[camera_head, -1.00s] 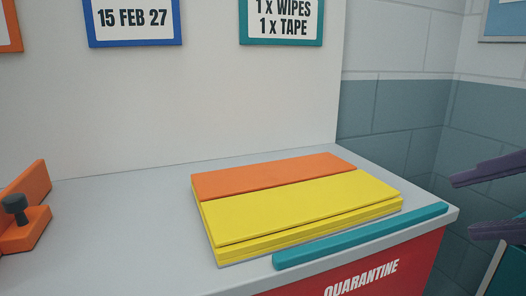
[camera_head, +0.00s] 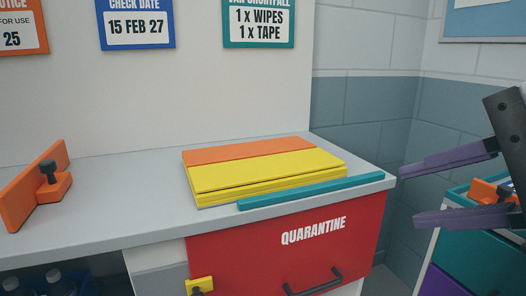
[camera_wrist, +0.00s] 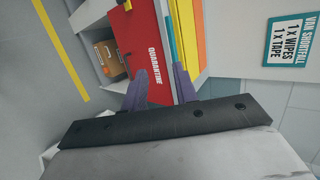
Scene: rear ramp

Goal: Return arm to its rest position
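My gripper (camera_head: 452,187) is at the right edge of the head view, its two purple fingers spread apart with nothing between them. It hangs in the air to the right of the counter, touching nothing that I can see. In the wrist view its fingers (camera_wrist: 159,88) also stand apart and empty, pointing toward the red quarantine drawer (camera_wrist: 150,45). Most of my arm is out of the head view.
The grey counter (camera_head: 100,196) bears a yellow and orange stack (camera_head: 265,175), a teal strip (camera_head: 310,190) at its front edge and an orange clamp-like piece (camera_head: 38,190). The quarantine drawer (camera_head: 290,255) below looks closed. A teal and purple cabinet (camera_head: 470,260) stands behind my gripper.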

